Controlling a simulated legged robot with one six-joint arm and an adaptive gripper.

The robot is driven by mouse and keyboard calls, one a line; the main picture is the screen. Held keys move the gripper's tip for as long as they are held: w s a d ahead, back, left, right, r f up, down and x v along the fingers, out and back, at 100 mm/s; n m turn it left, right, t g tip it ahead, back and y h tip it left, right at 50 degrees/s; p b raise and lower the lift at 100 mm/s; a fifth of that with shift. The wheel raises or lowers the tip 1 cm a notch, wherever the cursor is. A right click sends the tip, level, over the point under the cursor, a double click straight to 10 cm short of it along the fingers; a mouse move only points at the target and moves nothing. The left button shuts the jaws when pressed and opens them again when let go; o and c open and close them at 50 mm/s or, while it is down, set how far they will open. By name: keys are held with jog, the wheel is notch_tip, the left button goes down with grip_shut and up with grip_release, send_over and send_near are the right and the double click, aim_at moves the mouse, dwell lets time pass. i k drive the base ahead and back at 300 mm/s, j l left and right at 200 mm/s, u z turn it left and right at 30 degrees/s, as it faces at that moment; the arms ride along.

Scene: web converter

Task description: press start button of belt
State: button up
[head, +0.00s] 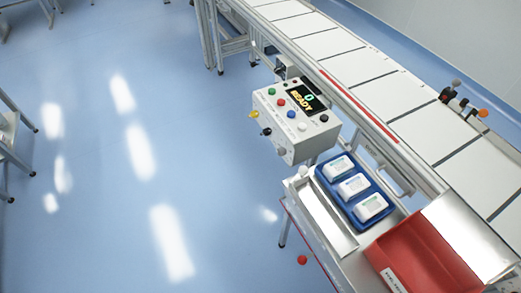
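A white control box (312,135) is mounted at the near side of the conveyor belt (355,67), in the middle of the head view. Its dark display (307,98) reads "0 READY". On its top panel are a green button (271,91), a red button (281,102), a blue button (291,114), a white button (302,126) and a black knob (324,117). Button labels are too small to read, so I cannot tell which is marked start. My gripper is not in view.
Below the box, a side table holds a blue tray (329,187) with three white packs, an empty metal tray (318,208) and a red bin (411,252). Yellow (254,114) and black (266,131) knobs stick out from the box's front. The blue floor (100,150) at left is open.

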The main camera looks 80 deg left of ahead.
aim_at(271, 91)
jog(key=u, duration=2.4)
